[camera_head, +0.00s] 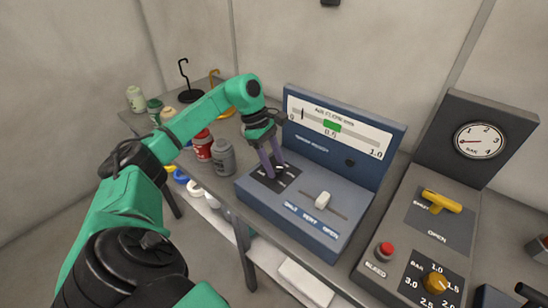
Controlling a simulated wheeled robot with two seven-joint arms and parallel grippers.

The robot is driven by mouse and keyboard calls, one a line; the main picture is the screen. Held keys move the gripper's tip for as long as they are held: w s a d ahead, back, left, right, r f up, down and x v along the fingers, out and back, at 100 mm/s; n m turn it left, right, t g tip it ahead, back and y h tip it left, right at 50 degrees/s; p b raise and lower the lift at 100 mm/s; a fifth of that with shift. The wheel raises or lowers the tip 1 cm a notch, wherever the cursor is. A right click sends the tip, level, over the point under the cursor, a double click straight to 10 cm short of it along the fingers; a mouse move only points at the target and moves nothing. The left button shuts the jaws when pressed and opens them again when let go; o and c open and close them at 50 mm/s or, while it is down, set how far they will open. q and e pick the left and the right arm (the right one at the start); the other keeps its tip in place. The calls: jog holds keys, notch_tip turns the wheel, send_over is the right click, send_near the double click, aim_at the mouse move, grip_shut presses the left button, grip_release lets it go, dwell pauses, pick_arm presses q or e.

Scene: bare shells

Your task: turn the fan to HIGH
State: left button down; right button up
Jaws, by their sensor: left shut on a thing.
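The blue console (342,179) stands on the bench in the middle of the head view. A dark square plate with white marks (287,177) lies on the left of its sloped top. My left gripper (273,172) reaches down onto this plate from above. Its purple fingers are shut on the fan knob, which they hide almost fully, so its setting cannot be read. The console's upright back has a gauge strip (340,127) with a green band and a thin dark pointer near its left end. My right gripper is not in view.
A white slider (323,200) sits on the console right of my gripper. A grey panel on the right has a dial (479,140), a yellow handle (441,201), a red button (384,250) and a yellow knob (435,283). Bottles and cans (223,157) stand on the left.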

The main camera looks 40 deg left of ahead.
pick_arm(q)
jog(key=m+g, duration=0.1)
jog(key=m, duration=0.2)
jog(key=shift+w+r, duration=0.1)
jog(key=shift+w, duration=0.05)
jog(key=m+g, duration=0.1)
jog(key=m, duration=0.1)
jog(key=shift+w+m+p, duration=0.1)
jog(key=shift+m+p, duration=0.2)
jog(key=shift+p, duration=0.05)
jog(key=m+g+y, duration=0.1)
jog(key=m, duration=0.2)
jog(key=m+g, duration=0.1)
jog(key=m, duration=0.2)
jog(key=shift+d+m+y, duration=0.1)
jog(key=shift+m+y, duration=0.2)
jog(key=shift+y, duration=0.1)
jog(key=shift+c, duration=1.5)
grip_release()
